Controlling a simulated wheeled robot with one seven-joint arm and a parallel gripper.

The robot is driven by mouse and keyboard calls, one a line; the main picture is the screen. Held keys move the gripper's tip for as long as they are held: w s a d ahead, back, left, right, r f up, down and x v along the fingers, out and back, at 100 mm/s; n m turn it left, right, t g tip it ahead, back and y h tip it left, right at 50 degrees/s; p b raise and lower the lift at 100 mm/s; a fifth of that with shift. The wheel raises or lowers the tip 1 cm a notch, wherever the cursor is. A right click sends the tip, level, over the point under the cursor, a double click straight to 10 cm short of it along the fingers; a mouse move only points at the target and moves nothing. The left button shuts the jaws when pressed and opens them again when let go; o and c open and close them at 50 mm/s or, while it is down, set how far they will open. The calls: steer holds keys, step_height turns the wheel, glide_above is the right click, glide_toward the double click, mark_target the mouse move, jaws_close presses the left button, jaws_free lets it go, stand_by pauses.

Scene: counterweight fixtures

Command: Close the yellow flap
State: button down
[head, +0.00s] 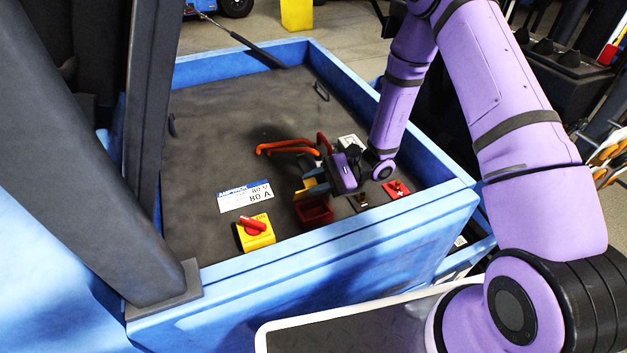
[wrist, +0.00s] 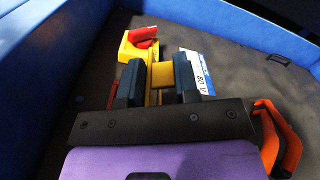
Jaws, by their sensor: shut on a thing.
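The yellow flap (head: 308,184) stands raised at the back edge of a dark red open box (head: 314,211) on the dark panel in the head view. My gripper (head: 316,182) is at the flap, just above and behind the box. In the wrist view the flap (wrist: 162,75) lies between the two dark blue fingers of my gripper (wrist: 159,80), which are shut on it. Only a sliver of the red box (wrist: 112,95) shows there, left of the fingers. The flap's hinge is largely hidden by my gripper.
A yellow switch box with a red knob (head: 255,232) and a white-blue label (head: 245,196) lie left of the box. Orange handles or cables (head: 288,148) rise behind my gripper. A red switch plate (head: 395,190) is at right. A blue rim (head: 330,238) borders the panel.

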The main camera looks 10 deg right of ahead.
steer(key=n, duration=0.1)
steer(key=s+n, duration=0.1)
steer(key=s+f+n, duration=0.1)
steer(key=shift+d+n, duration=0.25)
steer(key=shift+n, duration=0.15)
steer(key=shift+s+d+f+n, duration=0.1)
steer(key=shift+s+f+n, duration=0.35)
steer(key=shift+n, duration=0.6)
steer(key=shift+s+d+f+n, duration=0.1)
steer(key=shift+s+f+n, duration=0.35)
steer(key=shift+n, duration=0.6)
steer(key=c, duration=1)
jaws_free()
steer(key=shift+o, duration=0.2)
